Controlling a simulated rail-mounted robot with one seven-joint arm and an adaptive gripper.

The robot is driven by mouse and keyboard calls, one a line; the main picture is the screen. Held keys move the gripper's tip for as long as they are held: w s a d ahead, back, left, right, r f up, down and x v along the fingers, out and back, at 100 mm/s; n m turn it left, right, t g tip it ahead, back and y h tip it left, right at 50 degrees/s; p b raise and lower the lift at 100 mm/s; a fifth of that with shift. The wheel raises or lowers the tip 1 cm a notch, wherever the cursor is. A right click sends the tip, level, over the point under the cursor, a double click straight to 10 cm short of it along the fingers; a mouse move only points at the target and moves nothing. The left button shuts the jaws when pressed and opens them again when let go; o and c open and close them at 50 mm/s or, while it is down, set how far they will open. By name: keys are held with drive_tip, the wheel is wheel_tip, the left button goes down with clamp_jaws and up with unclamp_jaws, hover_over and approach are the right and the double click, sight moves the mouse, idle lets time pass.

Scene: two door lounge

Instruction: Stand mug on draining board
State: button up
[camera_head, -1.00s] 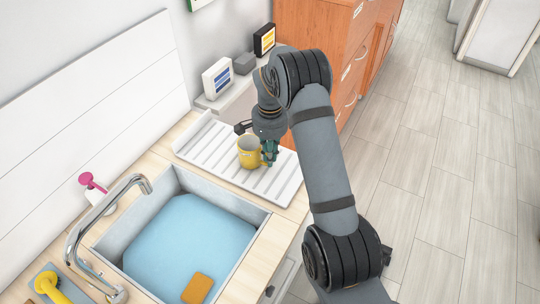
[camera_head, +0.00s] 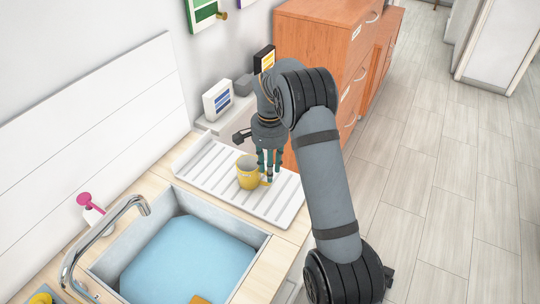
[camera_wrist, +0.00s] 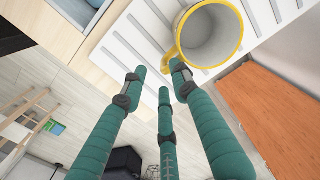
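The yellow mug (camera_head: 250,172) stands upright on the white ribbed draining board (camera_head: 222,182), its handle toward my gripper. In the wrist view the mug (camera_wrist: 208,35) shows its yellow rim and pale, empty inside. My gripper (camera_head: 269,178) is beside the mug on its handle side, fingers pointing down. In the wrist view its green fingers (camera_wrist: 158,82) are spread apart with nothing held between them. One fingertip appears close to the handle; I cannot tell whether they touch.
The sink with blue water (camera_head: 188,262) lies in front of the board, with a curved tap (camera_head: 100,240) on its left. Small boxes (camera_head: 217,99) stand on a ledge behind the board. A wooden cabinet (camera_head: 318,55) stands behind my arm. The floor at right is clear.

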wheel_tip(320, 180, up, 8)
drive_tip(key=shift+o, duration=1)
